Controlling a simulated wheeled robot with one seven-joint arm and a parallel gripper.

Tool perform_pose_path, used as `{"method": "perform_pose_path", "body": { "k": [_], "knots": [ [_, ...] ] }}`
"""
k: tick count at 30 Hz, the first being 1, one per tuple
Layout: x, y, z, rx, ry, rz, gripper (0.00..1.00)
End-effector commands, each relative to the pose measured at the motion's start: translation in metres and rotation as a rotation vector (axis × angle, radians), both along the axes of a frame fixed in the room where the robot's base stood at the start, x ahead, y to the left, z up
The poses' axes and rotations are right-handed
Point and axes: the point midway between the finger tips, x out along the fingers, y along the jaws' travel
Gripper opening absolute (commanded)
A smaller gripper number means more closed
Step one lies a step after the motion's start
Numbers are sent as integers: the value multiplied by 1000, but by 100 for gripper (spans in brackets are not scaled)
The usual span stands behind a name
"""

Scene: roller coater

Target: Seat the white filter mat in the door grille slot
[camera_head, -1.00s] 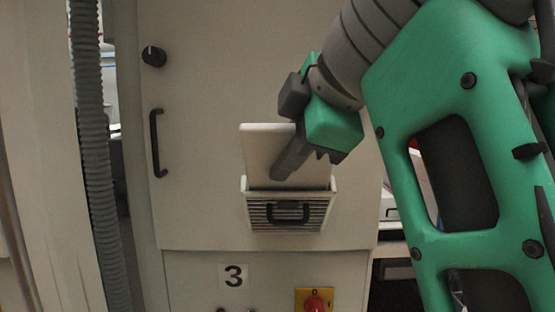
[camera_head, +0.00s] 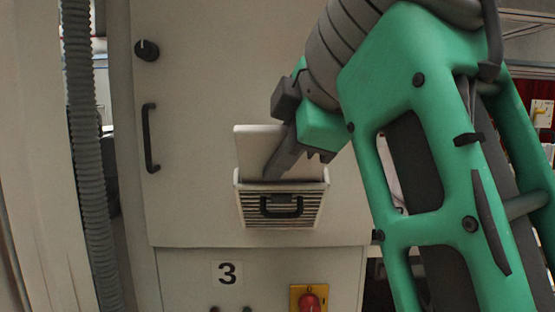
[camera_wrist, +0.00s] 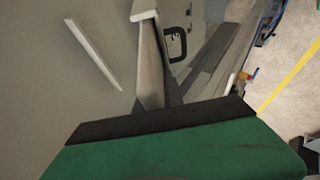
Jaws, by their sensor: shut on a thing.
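The white filter mat (camera_head: 252,145) stands upright at the door grille in the head view. Its lower part is hidden behind the front of the door grille slot (camera_head: 281,222), and its upper part sticks out above the rim. My gripper (camera_head: 272,170) is shut on the mat from the right, with its fingertips just above the rim. The near finger covers part of the mat. In the wrist view a pale upright piece (camera_wrist: 149,60) shows beyond my gripper; I cannot tell whether it is the mat or the grille.
The grille has a black handle (camera_head: 281,206) in front. A black door handle (camera_head: 150,138) and a knob (camera_head: 147,50) are on the left of the door. A red button on a yellow plate (camera_head: 309,300) is below. A grey hose (camera_head: 82,150) hangs at the left.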

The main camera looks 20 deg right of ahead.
Motion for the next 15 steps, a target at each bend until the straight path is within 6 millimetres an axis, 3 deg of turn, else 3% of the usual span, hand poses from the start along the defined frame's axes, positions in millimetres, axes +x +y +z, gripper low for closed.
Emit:
{"method": "perform_pose_path", "body": {
  "k": [15],
  "knots": [
    [8,-3,-11,0,0,0,0]
  ]
}}
